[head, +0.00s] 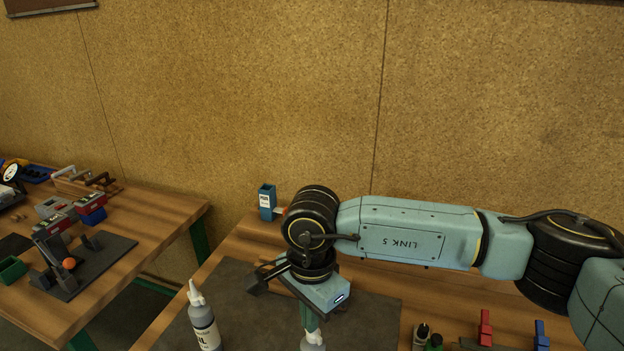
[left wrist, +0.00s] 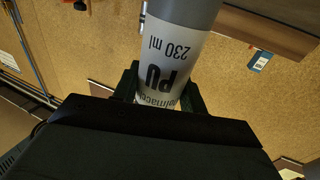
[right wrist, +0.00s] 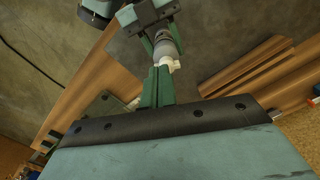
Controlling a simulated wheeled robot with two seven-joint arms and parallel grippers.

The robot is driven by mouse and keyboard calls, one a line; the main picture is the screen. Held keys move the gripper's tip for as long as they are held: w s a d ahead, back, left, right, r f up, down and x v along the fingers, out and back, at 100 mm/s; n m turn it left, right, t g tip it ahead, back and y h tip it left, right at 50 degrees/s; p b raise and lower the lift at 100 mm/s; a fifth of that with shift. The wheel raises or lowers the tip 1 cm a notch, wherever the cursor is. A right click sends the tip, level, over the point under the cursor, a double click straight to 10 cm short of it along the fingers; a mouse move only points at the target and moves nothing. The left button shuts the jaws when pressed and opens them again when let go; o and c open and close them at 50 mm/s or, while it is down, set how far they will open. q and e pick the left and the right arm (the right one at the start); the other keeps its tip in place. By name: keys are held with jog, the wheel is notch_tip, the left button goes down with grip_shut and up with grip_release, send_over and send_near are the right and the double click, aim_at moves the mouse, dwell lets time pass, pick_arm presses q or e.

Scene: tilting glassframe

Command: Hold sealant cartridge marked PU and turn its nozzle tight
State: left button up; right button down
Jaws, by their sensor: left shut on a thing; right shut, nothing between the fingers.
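The cartridge marked PU (left wrist: 172,58) is grey and white and is held between my left gripper's fingers (left wrist: 162,88). In the right wrist view my left gripper (right wrist: 158,28) grips the cartridge's grey body (right wrist: 165,46), and its white nozzle (right wrist: 172,63) points toward my right gripper. My right gripper (right wrist: 160,84) is shut and empty, its green fingertips right at the nozzle; whether they touch it I cannot tell. In the head view my right gripper (head: 309,320) points down just above the white nozzle (head: 314,338); the cartridge body below is cut off by the frame.
Another cartridge with a white nozzle, its label ending in IL (head: 204,328), stands on the dark mat (head: 240,285) to the left. A blue box (head: 267,200) stands at the back. Red (head: 485,327) and blue (head: 541,335) clamp-like pieces are at front right. A second table (head: 150,212) stands left.

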jog(key=shift+w+d, duration=0.1)
jog(key=shift+w, duration=0.15)
dwell(0.7)
jog(key=shift+w+a, duration=0.35)
jog(key=shift+w, duration=0.2)
dwell(0.3)
jog(key=shift+s+a, duration=0.15)
jog(key=shift+a, duration=0.25)
notch_tip(320, 180, up, 6)
dwell(0.5)
jog(key=shift+d, duration=0.1)
